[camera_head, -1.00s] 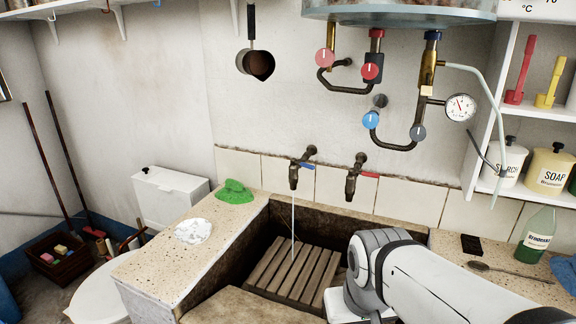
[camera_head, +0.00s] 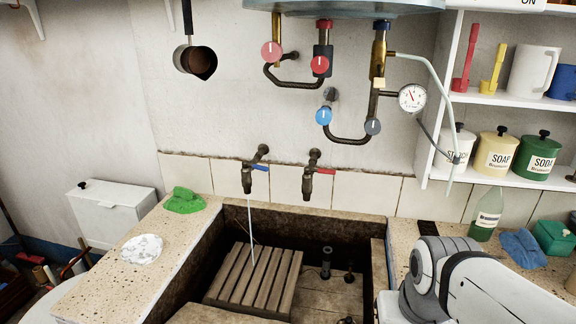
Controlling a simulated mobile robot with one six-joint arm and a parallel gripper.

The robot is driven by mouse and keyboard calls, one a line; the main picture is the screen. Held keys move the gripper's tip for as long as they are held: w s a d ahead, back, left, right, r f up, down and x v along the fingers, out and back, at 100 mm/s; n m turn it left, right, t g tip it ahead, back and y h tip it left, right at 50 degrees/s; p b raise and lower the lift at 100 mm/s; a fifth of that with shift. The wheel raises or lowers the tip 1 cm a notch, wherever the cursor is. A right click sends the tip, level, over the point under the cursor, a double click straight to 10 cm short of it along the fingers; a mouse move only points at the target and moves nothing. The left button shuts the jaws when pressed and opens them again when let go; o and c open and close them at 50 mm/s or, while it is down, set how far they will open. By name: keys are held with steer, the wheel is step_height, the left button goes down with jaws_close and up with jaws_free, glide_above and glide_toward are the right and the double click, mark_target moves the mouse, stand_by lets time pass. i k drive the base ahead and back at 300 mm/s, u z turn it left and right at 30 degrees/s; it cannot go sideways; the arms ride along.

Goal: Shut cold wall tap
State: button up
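The cold wall tap (camera_head: 248,178) is the left one of two dark metal taps on the wall above the trough. Its blue lever (camera_head: 257,167) points to the right. A thin stream of water (camera_head: 251,222) runs from its spout onto the wooden slatted rack (camera_head: 257,280) in the stone trough (camera_head: 332,219). The other tap (camera_head: 309,178) has a red lever (camera_head: 322,171) and shows no stream. Part of my white and grey arm is at the lower right, well apart from the taps. My gripper is not in view.
Pipes with red and blue valve knobs (camera_head: 323,116) and a pressure gauge (camera_head: 412,98) hang above the taps. A green cloth (camera_head: 184,200) and a white lump (camera_head: 142,249) lie on the left ledge. A bottle (camera_head: 486,214) stands at the right. The space before the taps is clear.

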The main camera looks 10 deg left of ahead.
mark_target(245, 164)
steer(key=z, duration=0.15)
steer(key=k, duration=0.85)
steer(key=u, duration=0.65)
steer(key=i, duration=1)
steer(key=u, duration=0.05)
